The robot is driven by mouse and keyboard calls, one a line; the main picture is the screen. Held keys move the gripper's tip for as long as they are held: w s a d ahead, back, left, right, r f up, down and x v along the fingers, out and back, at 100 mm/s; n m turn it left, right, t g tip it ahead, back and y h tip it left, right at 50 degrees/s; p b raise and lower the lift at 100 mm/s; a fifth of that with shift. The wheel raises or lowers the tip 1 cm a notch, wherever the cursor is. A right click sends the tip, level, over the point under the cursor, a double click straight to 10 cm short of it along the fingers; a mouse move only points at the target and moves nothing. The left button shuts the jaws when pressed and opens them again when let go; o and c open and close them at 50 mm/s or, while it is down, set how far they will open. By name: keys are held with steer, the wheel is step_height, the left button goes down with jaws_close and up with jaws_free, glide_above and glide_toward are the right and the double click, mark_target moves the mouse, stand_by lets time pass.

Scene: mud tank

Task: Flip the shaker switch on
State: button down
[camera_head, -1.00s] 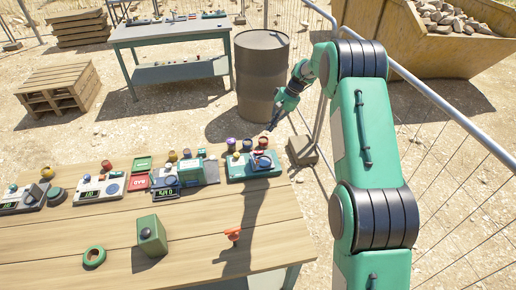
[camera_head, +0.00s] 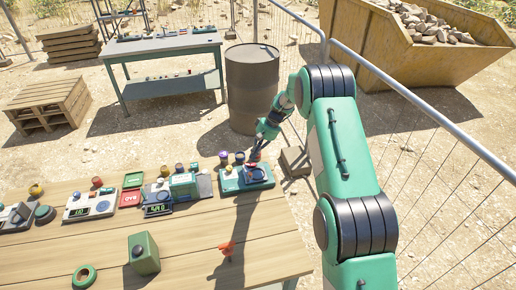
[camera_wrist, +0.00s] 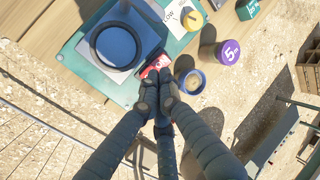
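The shaker (camera_head: 240,182) is a teal-based device at the right end of the wooden table's row of instruments. In the wrist view its teal base (camera_wrist: 85,60) carries a grey-blue block with a dark round ring (camera_wrist: 118,45). A red switch (camera_wrist: 153,66) sits at the block's edge, partly hidden by the fingertips. My gripper (camera_head: 255,155) is over the shaker, pointing down. In the wrist view my gripper (camera_wrist: 160,90) has its fingertips drawn together and empty, right beside the red switch. I cannot tell whether they touch it, or which way the switch is set.
A purple weight (camera_wrist: 229,52), a yellow weight (camera_wrist: 192,18) and a small round cup (camera_wrist: 192,82) stand close to the shaker. Other instruments (camera_head: 160,195) line the table to the left. A green box (camera_head: 144,254) stands nearer. A barrel (camera_head: 252,85) is behind.

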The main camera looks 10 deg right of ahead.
mark_target(248, 165)
steer(key=shift+x, duration=2.1)
steer(key=shift+a, duration=0.1)
